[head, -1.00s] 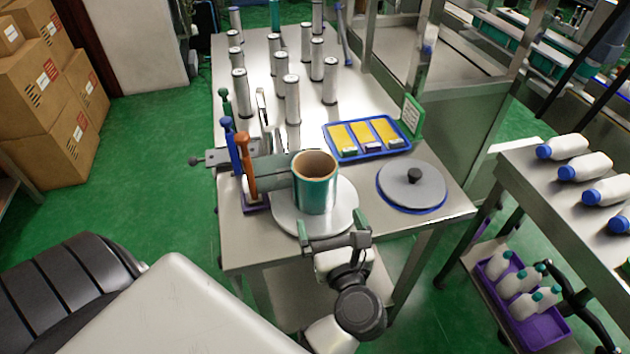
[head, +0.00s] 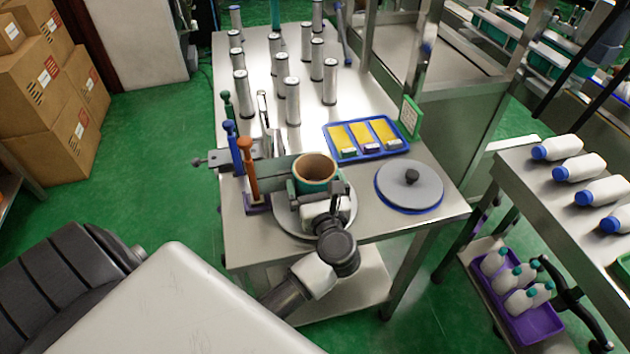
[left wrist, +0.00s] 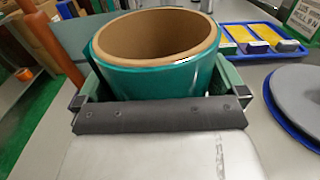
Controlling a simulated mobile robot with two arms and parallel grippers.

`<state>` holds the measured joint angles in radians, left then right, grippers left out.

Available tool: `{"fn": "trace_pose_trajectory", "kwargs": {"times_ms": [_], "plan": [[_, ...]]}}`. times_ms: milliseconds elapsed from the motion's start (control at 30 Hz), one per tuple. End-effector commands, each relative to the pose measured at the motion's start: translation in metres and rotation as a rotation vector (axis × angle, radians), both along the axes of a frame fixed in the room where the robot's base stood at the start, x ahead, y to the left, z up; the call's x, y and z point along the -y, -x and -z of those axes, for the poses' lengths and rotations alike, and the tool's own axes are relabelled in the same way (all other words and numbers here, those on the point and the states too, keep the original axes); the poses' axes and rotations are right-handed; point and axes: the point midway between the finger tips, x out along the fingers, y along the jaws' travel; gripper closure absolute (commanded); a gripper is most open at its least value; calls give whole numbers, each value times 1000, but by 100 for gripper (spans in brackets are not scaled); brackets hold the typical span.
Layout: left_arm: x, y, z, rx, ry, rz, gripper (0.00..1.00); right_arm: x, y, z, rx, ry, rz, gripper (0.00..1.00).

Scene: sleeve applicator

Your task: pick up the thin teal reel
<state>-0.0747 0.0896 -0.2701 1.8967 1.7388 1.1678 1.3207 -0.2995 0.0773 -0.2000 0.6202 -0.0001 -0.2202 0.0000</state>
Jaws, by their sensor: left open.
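The teal reel (head: 315,170) with a brown cardboard core stands upright on a round grey plate (head: 291,222) on the table. It also fills the upper middle of the left wrist view (left wrist: 155,75). My left gripper (head: 318,190) is at the near side of the reel, with one finger on each side of it. In the left wrist view my left gripper (left wrist: 168,92) is open around the reel, and I cannot tell whether the fingers touch it. The reel's lower part is hidden behind the gripper. My right gripper is not in view.
A grey round disc with a knob (head: 410,185) lies to the right. A blue tray (head: 366,138) with yellow inserts is behind. Several silver cylinders stand at the back.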

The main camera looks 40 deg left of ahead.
Motion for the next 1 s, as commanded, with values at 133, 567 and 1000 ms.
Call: {"fn": "trace_pose_trajectory", "kwargs": {"times_ms": [133,567,1000], "plan": [[0,0,0,0,0,0,6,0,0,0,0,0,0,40],[0,0,-1,1,0,0,39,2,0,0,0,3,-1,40],[0,0,-73,7,4,-1,39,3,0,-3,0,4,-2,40]]}}
